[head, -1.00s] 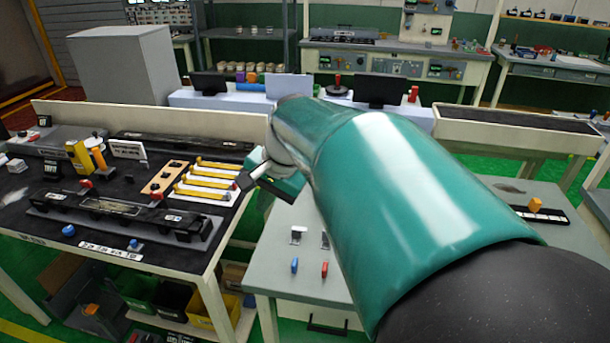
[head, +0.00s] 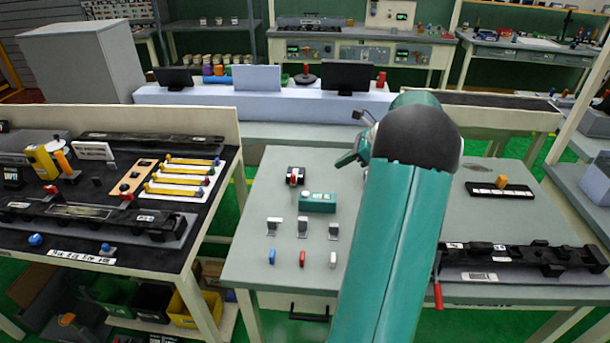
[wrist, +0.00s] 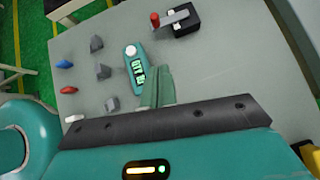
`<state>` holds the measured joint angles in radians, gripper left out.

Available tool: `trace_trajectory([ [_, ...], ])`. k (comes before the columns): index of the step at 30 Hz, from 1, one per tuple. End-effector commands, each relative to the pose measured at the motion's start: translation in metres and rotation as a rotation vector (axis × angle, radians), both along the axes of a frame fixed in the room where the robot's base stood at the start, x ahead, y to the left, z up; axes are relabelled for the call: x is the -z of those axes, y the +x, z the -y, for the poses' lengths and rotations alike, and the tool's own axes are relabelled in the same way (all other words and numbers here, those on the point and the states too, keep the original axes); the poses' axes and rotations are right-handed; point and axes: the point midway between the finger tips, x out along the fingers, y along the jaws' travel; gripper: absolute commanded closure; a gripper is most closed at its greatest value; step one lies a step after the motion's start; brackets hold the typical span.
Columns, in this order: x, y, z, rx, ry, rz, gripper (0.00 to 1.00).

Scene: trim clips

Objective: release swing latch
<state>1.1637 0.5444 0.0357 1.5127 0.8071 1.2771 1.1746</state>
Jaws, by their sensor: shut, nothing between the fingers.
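A small black block with a grey lever and a red knob (head: 295,176) sits at the back left of the grey table; it looks like the swing latch. In the wrist view this latch (wrist: 183,20) is at the top, its lever pointing left to the red knob. My gripper (head: 350,160) hangs above the table, to the right of the latch and apart from it. In the wrist view my gripper's fingers (wrist: 157,88) are together and empty, in front of a teal box with a display (wrist: 134,68). That teal box (head: 318,202) sits just in front of the latch.
Several grey brackets (head: 303,225) and blue, red and white pegs (head: 302,259) stand in front of the teal box. A black rail (head: 520,258) with a red handle (head: 438,295) lies at the front right.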

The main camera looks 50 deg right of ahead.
Motion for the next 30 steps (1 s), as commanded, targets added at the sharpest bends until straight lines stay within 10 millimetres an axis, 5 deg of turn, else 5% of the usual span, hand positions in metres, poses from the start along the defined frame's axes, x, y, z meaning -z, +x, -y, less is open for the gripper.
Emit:
trace_trajectory([
  [8,0.008,0.007,-0.005,-0.004,0.000,-0.001,1.00],
  [23,0.075,0.064,-0.038,-0.006,0.001,-0.002,1.00],
  [30,0.071,0.092,-0.053,-0.004,-0.003,0.000,1.00],
])
